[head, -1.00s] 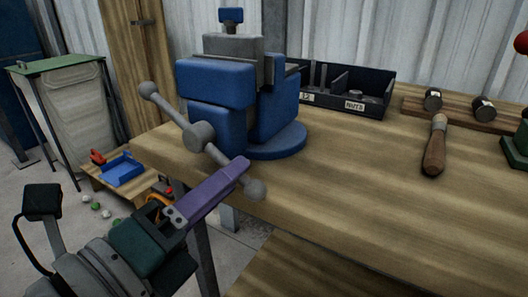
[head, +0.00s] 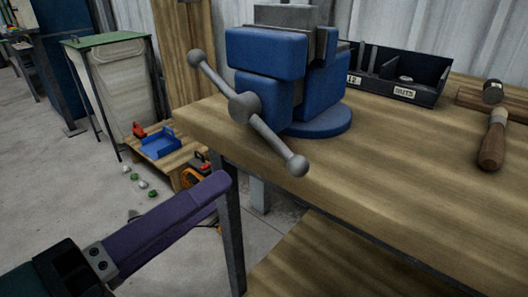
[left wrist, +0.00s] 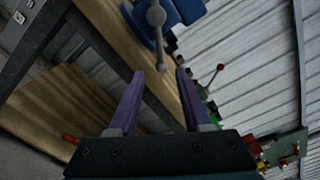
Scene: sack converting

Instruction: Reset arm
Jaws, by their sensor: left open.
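My left gripper (head: 218,190) shows in the head view as purple fingers reaching in from the lower left, in front of the bench's near edge. In the left wrist view its two purple fingers (left wrist: 160,76) are spread apart with nothing held between them. The blue vise (head: 290,85) stands on the wooden workbench (head: 400,185), with its grey handle bar (head: 272,140) slanting toward the gripper. In the wrist view the vise handle (left wrist: 157,30) appears beyond the fingertips. My right gripper is in neither current view.
A black parts bin (head: 405,85) stands behind the vise. A hammer (head: 493,140) lies on the right of the bench. A low wooden platform (head: 180,172) holds a blue tray (head: 160,144). A green-topped stand (head: 110,80) is behind it. Small pieces lie on the floor.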

